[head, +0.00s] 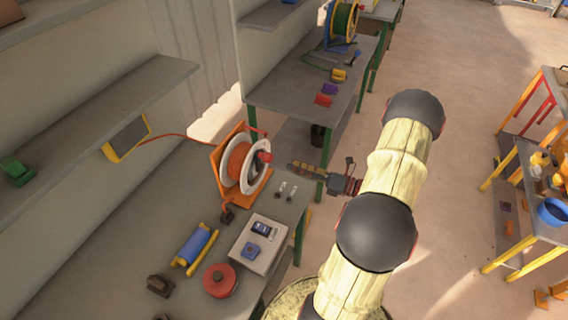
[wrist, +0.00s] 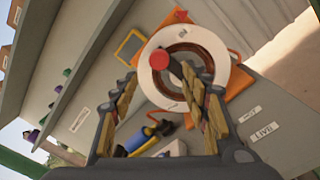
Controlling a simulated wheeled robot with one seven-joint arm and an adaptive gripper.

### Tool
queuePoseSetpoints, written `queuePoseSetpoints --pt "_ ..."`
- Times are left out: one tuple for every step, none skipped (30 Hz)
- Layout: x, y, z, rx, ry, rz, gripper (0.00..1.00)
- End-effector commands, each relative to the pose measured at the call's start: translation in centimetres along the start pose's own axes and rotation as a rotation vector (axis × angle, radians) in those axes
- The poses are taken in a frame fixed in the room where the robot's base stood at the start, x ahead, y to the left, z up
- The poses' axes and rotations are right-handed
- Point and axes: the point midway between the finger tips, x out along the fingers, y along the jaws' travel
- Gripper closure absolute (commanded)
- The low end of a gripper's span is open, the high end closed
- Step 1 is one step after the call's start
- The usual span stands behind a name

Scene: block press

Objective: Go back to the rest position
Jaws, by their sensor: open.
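My gripper (head: 322,175) is at the end of my arm, over the right edge of the near workbench in the head view. Its fingers point left toward the orange cable reel. In the wrist view my gripper (wrist: 165,95) has its two fingers spread apart, with nothing seen between them. The orange cable reel (head: 237,165) stands on the bench, left of the gripper and apart from it in the head view. The reel also shows beyond the fingertips in the wrist view (wrist: 151,87), with a red knob (wrist: 158,58) near its middle.
The near bench (head: 130,215) holds a white box with a blue button (head: 251,250), a blue roller (head: 195,246) and a round red object (head: 220,280). A second bench (head: 285,82) stands behind. A yellow-legged table (head: 530,222) is at right. Open floor (head: 460,110) lies between.

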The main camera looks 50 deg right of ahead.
Motion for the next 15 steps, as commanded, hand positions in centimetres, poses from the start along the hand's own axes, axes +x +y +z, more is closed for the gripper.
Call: queuePoseSetpoints --pt "-0.7 -0.1 0.1 0.0 -0.002 -0.002 0.54" --pt "-0.9 -0.1 0.1 0.0 -0.002 -0.002 0.54" --pt "-1.2 -0.1 0.0 0.0 -0.001 -0.001 0.54" --pt "-1.4 0.0 0.0 0.0 0.0 -0.001 0.54" --pt "-1.5 0.0 0.0 0.0 0.0 -0.001 0.54" --pt "-1.7 0.0 0.0 0.0 0.0 -0.001 0.54" --pt "-1.7 0.0 0.0 0.0 0.0 -0.001 0.54" --pt "-1.8 0.0 0.0 0.0 0.0 -0.001 0.54" --pt "-1.8 0.0 0.0 0.0 0.0 -0.001 0.54" --pt "-1.8 0.0 0.0 0.0 0.0 -0.001 0.54" --pt "-1.8 0.0 0.0 0.0 0.0 0.0 0.54" --pt "-1.8 0.0 0.0 0.0 0.0 0.0 0.54" --pt "-1.8 0.0 0.0 0.0 0.0 0.0 0.54" --pt "-1.8 0.0 0.0 0.0 0.0 0.0 0.54" --pt "-1.8 0.0 0.0 0.0 0.0 0.0 0.54"
